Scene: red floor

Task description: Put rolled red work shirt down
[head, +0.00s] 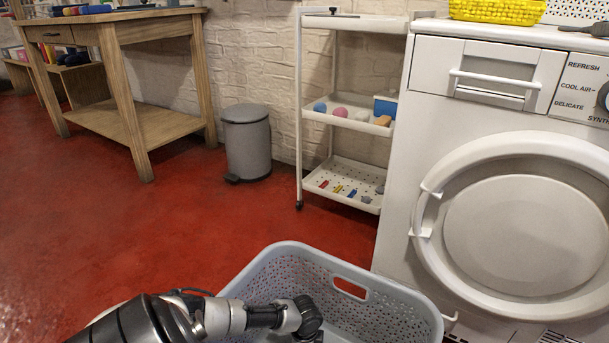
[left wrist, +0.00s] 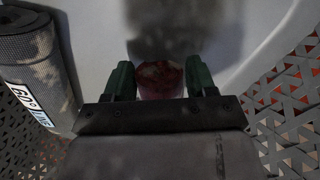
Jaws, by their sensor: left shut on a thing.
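The rolled red work shirt (left wrist: 160,78) shows in the left wrist view as a mottled red roll end between the two green fingers. My left gripper (left wrist: 160,72) is shut on it. The pale surface of the laundry basket (left wrist: 230,45) lies beyond the fingers, with perforated wall at both sides. In the head view my left arm reaches over the basket's near side, and the wrist is inside the grey-blue basket (head: 290,258). The shirt and fingertips are hidden there. Whether the shirt touches the basket floor I cannot tell. My right gripper is not in view.
A grey roll (left wrist: 38,75) with a "60°" label lies left of the gripper inside the basket. A white dryer (head: 400,170) stands right behind the basket. A white shelf cart (head: 345,125), a grey bin (head: 246,145) and a wooden workbench (head: 150,125) stand behind. Red floor is clear at left.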

